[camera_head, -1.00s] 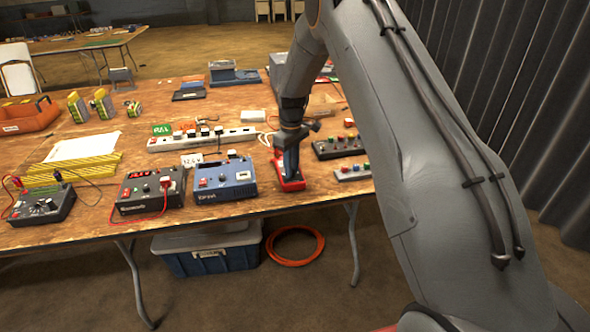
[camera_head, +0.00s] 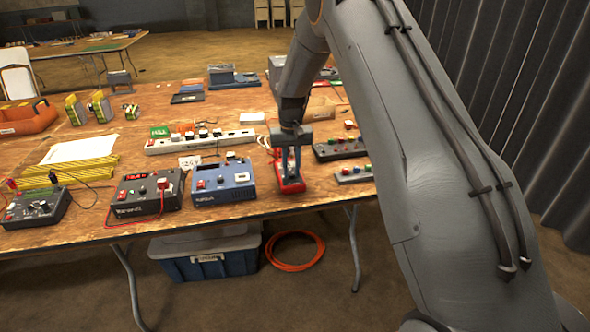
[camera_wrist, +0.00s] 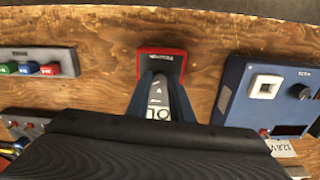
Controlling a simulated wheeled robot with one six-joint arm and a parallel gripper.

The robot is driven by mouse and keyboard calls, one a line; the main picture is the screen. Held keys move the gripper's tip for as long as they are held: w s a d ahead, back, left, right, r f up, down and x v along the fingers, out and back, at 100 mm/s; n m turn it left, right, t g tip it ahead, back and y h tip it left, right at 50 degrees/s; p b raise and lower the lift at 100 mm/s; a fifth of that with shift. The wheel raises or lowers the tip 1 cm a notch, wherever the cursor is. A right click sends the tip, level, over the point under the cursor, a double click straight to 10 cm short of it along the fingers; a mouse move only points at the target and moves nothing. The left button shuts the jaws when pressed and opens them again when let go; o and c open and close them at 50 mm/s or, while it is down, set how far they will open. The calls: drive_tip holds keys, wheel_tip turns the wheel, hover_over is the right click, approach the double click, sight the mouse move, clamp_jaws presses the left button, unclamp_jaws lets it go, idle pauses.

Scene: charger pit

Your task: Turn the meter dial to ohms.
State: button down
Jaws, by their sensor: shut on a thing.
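The red meter (camera_head: 291,207) lies at the front edge of the wooden table, right of the blue box. In the wrist view, the red meter (camera_wrist: 161,53) shows its far red end, with grey face and an "OL" display nearer my gripper. My gripper (camera_head: 290,181) points down onto the meter, its two blue fingers side by side. The fingers (camera_wrist: 162,95) reach down to the meter's face and are shut on the dial.
A blue power box (camera_head: 224,183) and a dark box (camera_head: 147,193) stand to the left. Button boxes (camera_head: 340,148) are close on the right. A white power strip (camera_head: 200,141) lies behind. A blue bin (camera_head: 205,257) is under the table.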

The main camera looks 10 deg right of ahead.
sight(292, 173)
drive_tip(key=shift+m, duration=0.3)
idle(0.4)
drive_tip(key=c, duration=1.6)
unclamp_jaws()
drive_tip(key=shift+o, duration=0.2)
wheel_tip(292, 173, up, 8)
drive_tip(key=shift+f+b, duration=0.1)
drive_tip(key=shift+b, duration=0.65)
